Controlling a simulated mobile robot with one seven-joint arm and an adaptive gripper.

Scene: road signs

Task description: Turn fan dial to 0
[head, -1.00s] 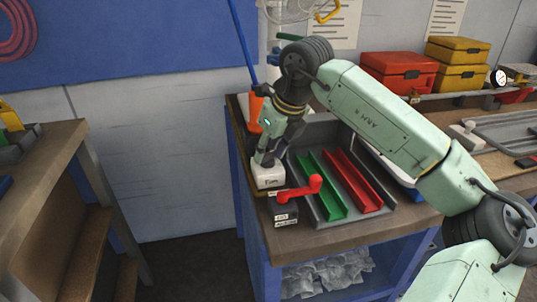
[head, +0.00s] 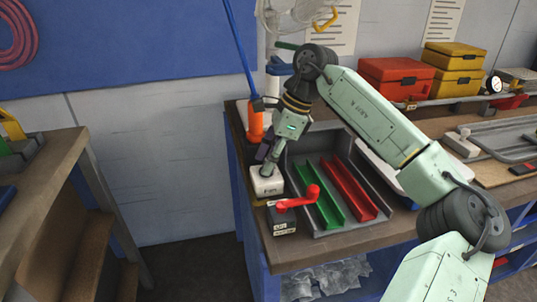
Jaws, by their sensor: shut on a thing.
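My gripper (head: 268,168) points down onto the top of this box and is shut on the fan dial. The dial itself is hidden by the fingers, so its setting cannot be read. A fan (head: 292,14), partly cut off by the top edge, stands behind my arm.
A dark box with a red crank handle (head: 297,200) stands just right of and in front of the fan box. A grey tray (head: 384,208) holds green (head: 318,197) and red (head: 349,190) channels. An orange-handled tool (head: 255,122) stands behind. The workbench's left edge is close.

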